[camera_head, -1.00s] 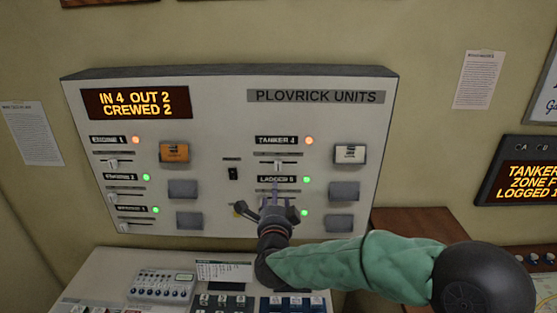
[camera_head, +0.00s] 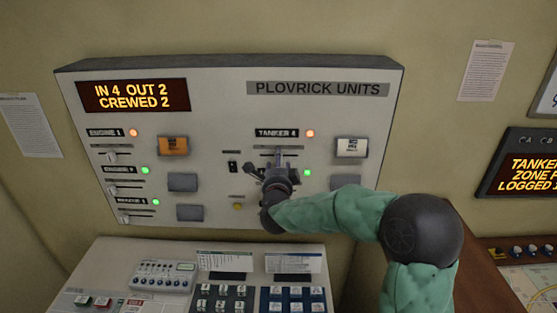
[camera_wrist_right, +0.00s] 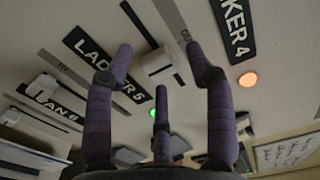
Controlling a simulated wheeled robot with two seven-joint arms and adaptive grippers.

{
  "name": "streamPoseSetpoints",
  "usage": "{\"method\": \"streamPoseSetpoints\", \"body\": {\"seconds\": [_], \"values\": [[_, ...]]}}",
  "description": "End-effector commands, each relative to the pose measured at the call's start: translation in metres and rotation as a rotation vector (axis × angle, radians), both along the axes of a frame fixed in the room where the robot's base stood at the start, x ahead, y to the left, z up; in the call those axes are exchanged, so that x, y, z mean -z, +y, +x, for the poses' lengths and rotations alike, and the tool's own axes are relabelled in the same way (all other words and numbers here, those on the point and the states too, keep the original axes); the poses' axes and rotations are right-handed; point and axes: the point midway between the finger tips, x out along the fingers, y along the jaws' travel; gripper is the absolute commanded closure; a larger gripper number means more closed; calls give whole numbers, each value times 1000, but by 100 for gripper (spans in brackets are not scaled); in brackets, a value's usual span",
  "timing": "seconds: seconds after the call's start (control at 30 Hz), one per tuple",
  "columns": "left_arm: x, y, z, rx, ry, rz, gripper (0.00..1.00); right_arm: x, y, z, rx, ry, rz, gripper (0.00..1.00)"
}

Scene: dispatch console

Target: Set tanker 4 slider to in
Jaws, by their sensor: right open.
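The tanker 4 label (camera_head: 276,132) is on the upper right of the grey unit panel, with a lit orange-red lamp beside it. In the wrist view the tanker 4 label (camera_wrist_right: 236,28) is at the upper right. A pale slider knob (camera_wrist_right: 158,66) sits on the slot below that label, near the OUT marking. My right gripper (camera_head: 279,160) is in front of this slider and hides much of it in the head view. Its fingers (camera_wrist_right: 163,68) are open, spread to either side of the knob, with nothing held; contact cannot be told. My left gripper is out of view.
The ladder 5 label (camera_wrist_right: 105,70) and its green lamp (camera_head: 308,173) lie just below. A white button (camera_head: 351,147) is right of the slider. A sloped desk (camera_head: 215,255) with keypads stands below the panel. The wall panel's left part is clear.

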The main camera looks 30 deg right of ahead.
Motion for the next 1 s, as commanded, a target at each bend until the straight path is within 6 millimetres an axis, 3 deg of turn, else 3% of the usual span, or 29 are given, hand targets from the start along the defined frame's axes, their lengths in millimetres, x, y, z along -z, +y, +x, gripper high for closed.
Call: {"method": "streamPoseSetpoints", "body": {"seconds": [0.43,0.63,0.83,1.0], "values": [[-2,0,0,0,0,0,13,0,-5,8,1,-1,0,45],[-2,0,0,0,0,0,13,0,-5,8,1,0,0,100],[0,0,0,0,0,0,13,1,-3,9,0,-1,-1,100],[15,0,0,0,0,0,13,3,16,20,-3,-4,1,100]]}}
